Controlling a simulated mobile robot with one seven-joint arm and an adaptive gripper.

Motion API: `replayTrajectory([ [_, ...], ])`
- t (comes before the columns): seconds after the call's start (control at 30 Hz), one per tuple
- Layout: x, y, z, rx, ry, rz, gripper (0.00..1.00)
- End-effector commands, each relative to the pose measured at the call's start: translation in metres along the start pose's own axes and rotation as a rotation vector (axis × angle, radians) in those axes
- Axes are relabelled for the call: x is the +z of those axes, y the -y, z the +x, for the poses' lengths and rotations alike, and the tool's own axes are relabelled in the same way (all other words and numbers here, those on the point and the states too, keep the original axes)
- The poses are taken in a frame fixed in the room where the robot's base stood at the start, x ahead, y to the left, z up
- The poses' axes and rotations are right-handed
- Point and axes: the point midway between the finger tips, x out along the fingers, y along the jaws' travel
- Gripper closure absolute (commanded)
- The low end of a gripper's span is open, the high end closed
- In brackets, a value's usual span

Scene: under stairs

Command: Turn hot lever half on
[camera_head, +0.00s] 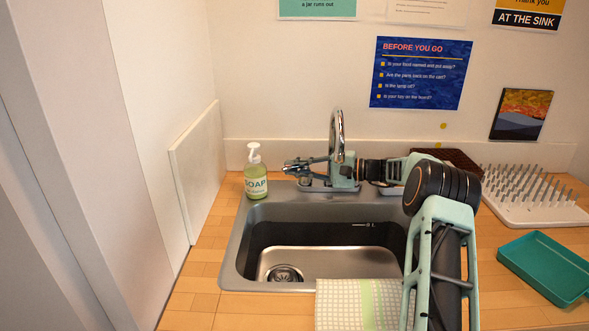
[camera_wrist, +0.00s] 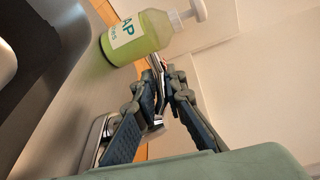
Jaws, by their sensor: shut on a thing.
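The chrome faucet (camera_head: 338,122) stands behind the sink, its tall curved spout rising in front of the wall. My gripper (camera_head: 287,167) reaches in from the right, passing by the spout, and points left over the sink's back rim. In the wrist view the fingers of my gripper (camera_wrist: 160,72) are closed together on the slim metal hot lever (camera_wrist: 157,61), of which only a small part shows between and past the tips. The lever's exact angle cannot be told. A chrome base (camera_wrist: 93,140) shows beside the fingers.
A green soap bottle (camera_head: 256,180) with a white pump stands close to the left of my fingertips. The sink basin (camera_head: 330,262) is empty. A checked towel (camera_head: 357,303) hangs at its front. A dish rack (camera_head: 530,200) and teal tray (camera_head: 545,265) are at the right.

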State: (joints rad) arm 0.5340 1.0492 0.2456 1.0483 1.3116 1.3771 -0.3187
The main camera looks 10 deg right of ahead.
Motion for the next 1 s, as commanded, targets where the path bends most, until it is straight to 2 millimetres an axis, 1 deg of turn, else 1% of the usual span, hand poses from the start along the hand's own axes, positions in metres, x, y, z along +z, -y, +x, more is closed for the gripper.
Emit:
replayTrajectory([
  [0.3, 0.0, -0.001, -0.001, 0.001, 0.0, 0.0, 1.0],
  [0.33, 0.0, -0.001, -0.001, 0.001, 0.0, 0.0, 0.89],
  [0.47, 0.0, 0.0, -0.001, 0.001, 0.0, 0.0, 0.74],
  [0.5, 0.0, 0.0, 0.0, 0.0, 0.0, 0.0, 0.72],
  [0.8, 0.0, 0.0, -0.003, 0.0, -0.001, 0.0, 0.72],
  [0.87, -0.001, 0.0, -0.008, -0.001, -0.001, 0.0, 0.72],
  [0.97, -0.001, 0.0, -0.022, -0.001, -0.003, 0.0, 0.72],
  [1.0, -0.001, 0.0, -0.031, 0.0, -0.004, 0.0, 0.72],
])
